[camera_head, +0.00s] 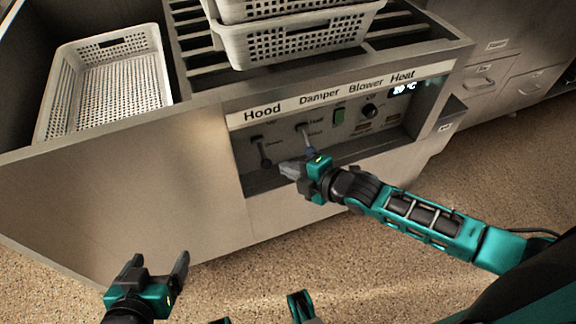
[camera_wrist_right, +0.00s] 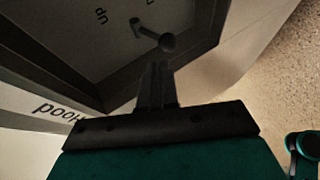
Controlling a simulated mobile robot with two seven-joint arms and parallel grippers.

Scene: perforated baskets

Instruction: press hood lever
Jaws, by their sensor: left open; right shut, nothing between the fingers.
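The hood lever (camera_head: 263,154) is a short dark lever with a round knob, below the "Hood" label in the recessed control panel (camera_head: 340,118). In the right wrist view the hood lever (camera_wrist_right: 152,33) shows just beyond my fingertips, near a "up" marking. My right gripper (camera_head: 284,170) is shut and empty, just right of and slightly below the lever knob. The right wrist view also shows its closed fingers (camera_wrist_right: 157,72) pointing at the knob, with a small apparent gap. My left gripper (camera_head: 161,261) is open and empty, low in front of the cabinet.
The damper lever (camera_head: 305,137) is close beside my right gripper. The panel's frame borders the recess. A white perforated basket (camera_head: 60,110) stands at left; others are stacked (camera_head: 300,40) on the slatted top.

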